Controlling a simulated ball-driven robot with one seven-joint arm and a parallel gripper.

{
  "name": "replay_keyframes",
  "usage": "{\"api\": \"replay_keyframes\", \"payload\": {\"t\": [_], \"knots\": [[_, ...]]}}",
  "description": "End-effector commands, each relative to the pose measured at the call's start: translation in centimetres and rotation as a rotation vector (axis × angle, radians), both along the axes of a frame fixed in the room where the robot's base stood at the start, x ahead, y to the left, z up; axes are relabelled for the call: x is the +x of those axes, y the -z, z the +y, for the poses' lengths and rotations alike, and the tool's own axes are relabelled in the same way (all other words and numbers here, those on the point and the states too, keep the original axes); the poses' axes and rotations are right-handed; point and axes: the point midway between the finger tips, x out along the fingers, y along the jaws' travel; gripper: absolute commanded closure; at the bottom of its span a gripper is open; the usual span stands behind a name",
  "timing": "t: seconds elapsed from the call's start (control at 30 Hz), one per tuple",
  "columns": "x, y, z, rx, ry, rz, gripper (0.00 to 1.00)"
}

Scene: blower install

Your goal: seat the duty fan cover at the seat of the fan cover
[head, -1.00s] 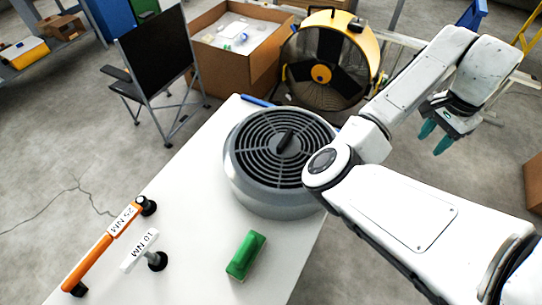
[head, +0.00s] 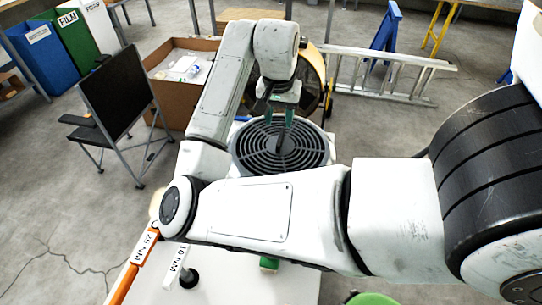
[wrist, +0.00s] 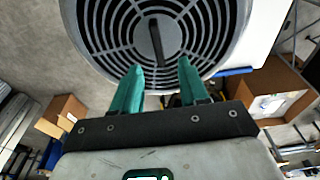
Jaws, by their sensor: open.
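A grey round fan cover (head: 258,158) with ring-shaped slots and a dark bar handle (head: 284,135) lies on the white table. In the wrist view the slotted cover (wrist: 205,28) and its handle (wrist: 156,42) face the camera. My gripper (head: 279,112) is open and empty near the handle. In the wrist view my gripper's (wrist: 160,70) two teal fingertips lie on either side of the handle's line, a little short of its near end. I cannot tell their height above the cover. I cannot pick out a separate seat for the cover.
The white table (head: 215,275) carries an orange 25 NM wrench (head: 133,270), a white 10 NM wrench (head: 176,264) and a green block (head: 268,263), partly behind my arm. A chair (head: 115,105), an open box (head: 165,92) and a yellow-rimmed fan (head: 313,75) stand beyond.

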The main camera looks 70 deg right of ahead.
Motion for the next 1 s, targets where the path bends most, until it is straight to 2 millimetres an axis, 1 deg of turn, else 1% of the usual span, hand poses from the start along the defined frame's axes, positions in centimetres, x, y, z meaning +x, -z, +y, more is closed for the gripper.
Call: {"api": "replay_keyframes", "payload": {"t": [0.03, 0.1, 0.37, 0.6, 0.67, 0.8, 0.97, 1.0], "knots": [[0.0, 0.7, 0.0, 0.003, -0.003, 0.002, 0.56], [0.0, 1.6, -0.2, 0.001, -0.002, 0.001, 0.56], [0.0, 3.4, -0.4, 0.002, -0.001, 0.0, 0.56], [-0.2, 6.7, -0.6, 0.002, -0.002, 0.001, 0.56], [-0.1, 7.3, -0.7, 0.002, -0.002, 0.0, 0.56], [-0.2, 7.8, -0.8, 0.0, 0.0, -0.001, 0.56], [-0.2, 7.8, -0.8, 0.0, 0.0, -0.001, 0.56], [-0.2, 7.8, -0.8, 0.0, 0.0, -0.001, 0.6]]}}
